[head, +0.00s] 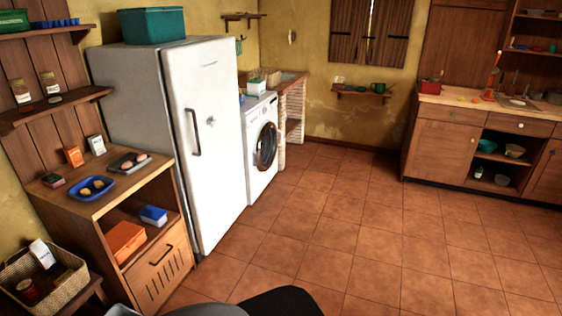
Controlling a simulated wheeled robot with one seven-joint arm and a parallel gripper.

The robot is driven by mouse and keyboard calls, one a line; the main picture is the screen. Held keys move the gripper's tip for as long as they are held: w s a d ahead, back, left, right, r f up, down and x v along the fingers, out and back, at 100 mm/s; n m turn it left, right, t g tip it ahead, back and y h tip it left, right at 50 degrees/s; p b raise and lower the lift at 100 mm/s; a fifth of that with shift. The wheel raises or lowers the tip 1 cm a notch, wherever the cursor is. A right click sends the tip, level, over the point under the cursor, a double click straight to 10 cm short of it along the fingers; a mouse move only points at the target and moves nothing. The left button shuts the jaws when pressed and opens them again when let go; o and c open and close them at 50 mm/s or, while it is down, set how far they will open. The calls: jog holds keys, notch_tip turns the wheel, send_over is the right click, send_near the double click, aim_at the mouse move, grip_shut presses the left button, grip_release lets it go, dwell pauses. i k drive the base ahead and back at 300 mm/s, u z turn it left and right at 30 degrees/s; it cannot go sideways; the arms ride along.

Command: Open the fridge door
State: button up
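The fridge (132,92) is grey-sided and stands against the left wall. Its white door (215,135) faces right and looks shut. A dark vertical handle (194,133) is on the door's left edge, the side nearer to me. A small dark mark sits near the middle of the door. A dark, rounded part and a grey part at the bottom edge of the head view are probably mine. My gripper is not in view, and nothing is seen touching the fridge.
A wooden cabinet (112,203) with trays stands left of the fridge; a basket (45,275) is nearer. A washing machine (260,146) stands beyond it. A teal bin (152,24) is on top. The tiled floor (325,235) before the door is clear. A wooden counter (440,140) is far right.

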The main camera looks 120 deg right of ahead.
aim_at(201, 78)
jog(key=z, duration=4)
jog(key=i, duration=2.25)
jog(key=u, duration=2.85)
